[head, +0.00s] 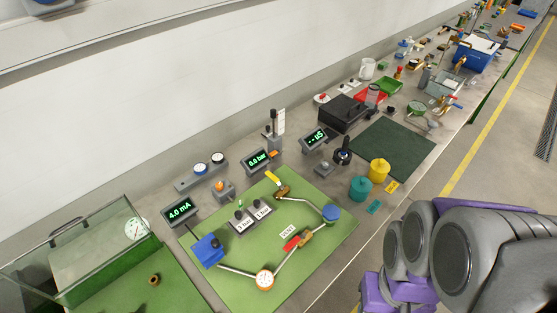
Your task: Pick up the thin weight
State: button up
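I cannot pick out a thin weight for certain. A teal round piece with a knob on top (360,189) stands near the front edge of the bench. A similar, taller-looking yellow round piece (378,170) stands just behind it to the right. Flat teal (374,207) and yellow (392,187) tags lie beside them. A dark rounded object (343,157) stands to their left. My grey and purple arm fills the lower right, apart from these pieces. My gripper's fingers are not in view.
A green mat (320,252) holds pipes, a gauge (264,281) and a blue box (208,250). Displays stand behind it. A bare dark green mat (410,150) lies right of the round pieces, near a black case (343,113). A glass-walled box (75,250) stands at left.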

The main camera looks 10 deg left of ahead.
aim_at(259, 210)
jog(key=l+u, duration=0.15)
jog(key=u, duration=0.25)
jog(key=k+l+u, duration=0.1)
jog(key=u, duration=0.35)
jog(key=k+u, duration=0.1)
jog(key=u, duration=0.3)
jog(key=k+l+u, duration=0.1)
jog(key=u, duration=0.3)
